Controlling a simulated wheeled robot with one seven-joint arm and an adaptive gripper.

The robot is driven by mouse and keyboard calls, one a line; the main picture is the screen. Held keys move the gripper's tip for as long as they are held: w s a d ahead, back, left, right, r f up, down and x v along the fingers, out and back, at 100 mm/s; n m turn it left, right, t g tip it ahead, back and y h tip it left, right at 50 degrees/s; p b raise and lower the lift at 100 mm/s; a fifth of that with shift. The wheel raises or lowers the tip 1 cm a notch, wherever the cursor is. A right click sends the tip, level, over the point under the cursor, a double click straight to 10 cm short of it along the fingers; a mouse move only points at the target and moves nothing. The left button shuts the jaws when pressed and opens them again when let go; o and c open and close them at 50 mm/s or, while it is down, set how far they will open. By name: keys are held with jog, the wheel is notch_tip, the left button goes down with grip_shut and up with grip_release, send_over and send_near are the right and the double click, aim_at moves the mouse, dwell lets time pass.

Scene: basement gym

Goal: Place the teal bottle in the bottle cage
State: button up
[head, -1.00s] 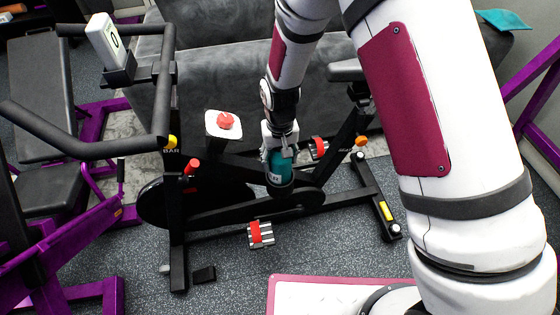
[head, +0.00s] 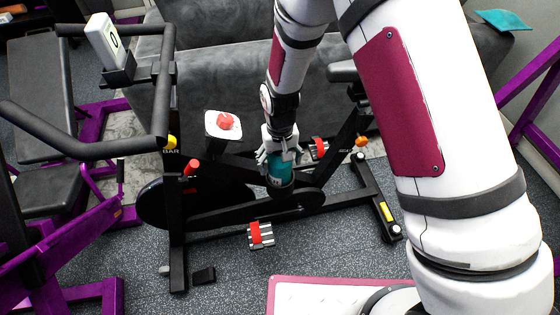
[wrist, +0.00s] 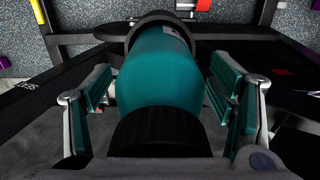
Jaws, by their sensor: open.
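The teal bottle (head: 280,174) stands in the black bottle cage (head: 280,190) on the exercise bike's frame. In the wrist view the bottle (wrist: 161,68) shows its dark cap towards me, and a dark ring of the cage (wrist: 160,17) surrounds its far end. My gripper (head: 279,156) is at the bottle's upper part. Its two teal-padded fingers (wrist: 160,90) stand apart on either side of the bottle, with gaps visible. The cage's lower part is hidden.
The bike's handlebar (head: 165,90) rises at the left, and its seat (head: 343,71) is at the right. A grey sofa (head: 220,75) stands behind. Open floor (head: 225,262) lies in front.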

notch_tip(320, 180, up, 11)
jog(key=shift+r+p, duration=0.2)
jog(key=shift+p, duration=0.6)
jog(key=shift+r, duration=0.3)
jog(key=shift+d+r, duration=0.1)
jog(key=shift+r, duration=0.1)
jog(key=s+d+r+m, duration=0.1)
jog(key=s+d+r, duration=0.4)
jog(key=r, duration=0.4)
jog(key=s+d+r+m, duration=0.1)
jog(key=s+d+r, duration=0.3)
jog(key=d+r, duration=0.45)
jog(key=s+d+r, duration=0.3)
jog(key=s+d, duration=0.1)
jog(key=s, duration=0.6)
jog(key=s+d+r+m+t, duration=0.1)
jog(key=s+d+r, duration=0.2)
jog(key=s, duration=0.7)
jog(key=shift+d+t, duration=0.3)
jog(key=shift+d, duration=0.25)
